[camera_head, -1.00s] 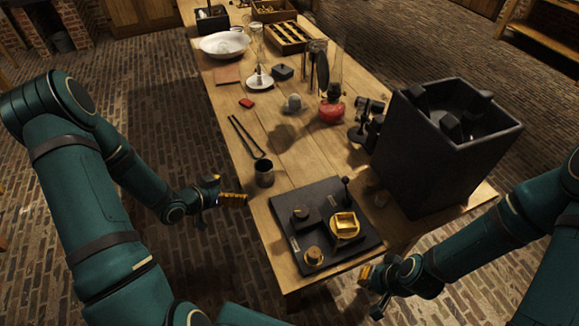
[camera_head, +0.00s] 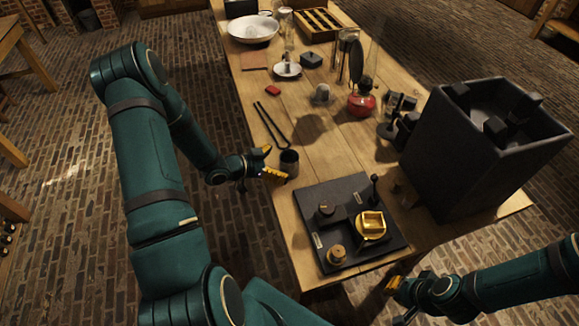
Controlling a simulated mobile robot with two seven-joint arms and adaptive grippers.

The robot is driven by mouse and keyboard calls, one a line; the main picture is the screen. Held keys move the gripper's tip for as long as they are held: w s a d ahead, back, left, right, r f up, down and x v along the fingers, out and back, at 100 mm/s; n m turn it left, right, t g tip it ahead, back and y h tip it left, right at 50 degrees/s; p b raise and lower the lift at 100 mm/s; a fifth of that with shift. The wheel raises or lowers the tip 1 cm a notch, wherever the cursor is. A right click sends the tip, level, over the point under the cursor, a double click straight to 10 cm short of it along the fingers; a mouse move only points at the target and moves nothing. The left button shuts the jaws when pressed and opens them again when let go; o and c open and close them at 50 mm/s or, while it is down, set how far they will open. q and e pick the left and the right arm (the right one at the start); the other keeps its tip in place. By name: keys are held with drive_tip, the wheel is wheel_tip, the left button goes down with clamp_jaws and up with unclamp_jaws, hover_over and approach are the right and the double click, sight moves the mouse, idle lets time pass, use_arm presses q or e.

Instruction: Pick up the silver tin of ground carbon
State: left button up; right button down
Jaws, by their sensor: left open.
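A small grey metallic cup-shaped tin (camera_head: 289,162), which looks like the silver tin, stands upright near the table's left edge. Its contents are dark and cannot be made out. My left gripper (camera_head: 276,163) is open beside it on the left, its yellow fingertips pointing toward the tin, one above and one below its left side in the picture. I cannot tell whether they touch it. My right gripper (camera_head: 392,286) is low by the table's near right corner, away from the tin; its jaws are too small and dark to judge.
A black board (camera_head: 345,250) with brass fittings lies just in front of the tin. Black tongs (camera_head: 270,123) lie just behind it. A large dark box (camera_head: 450,155) stands at the right. A red-based lamp (camera_head: 361,104) stands farther back.

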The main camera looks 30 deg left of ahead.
sight(294, 164)
use_arm(q)
drive_tip(key=shift+f+b+x, duration=0.15)
drive_tip(key=shift+b+x, duration=0.05)
drive_tip(key=shift+x, duration=1.3)
drive_tip(key=shift+f+b+x, duration=0.1)
drive_tip(key=shift+b+x, duration=0.1)
drive_tip(key=shift+x, duration=1.25)
drive_tip(key=shift+s+d, duration=0.1)
drive_tip(key=shift+s, duration=0.15)
drive_tip(key=c, duration=1.3)
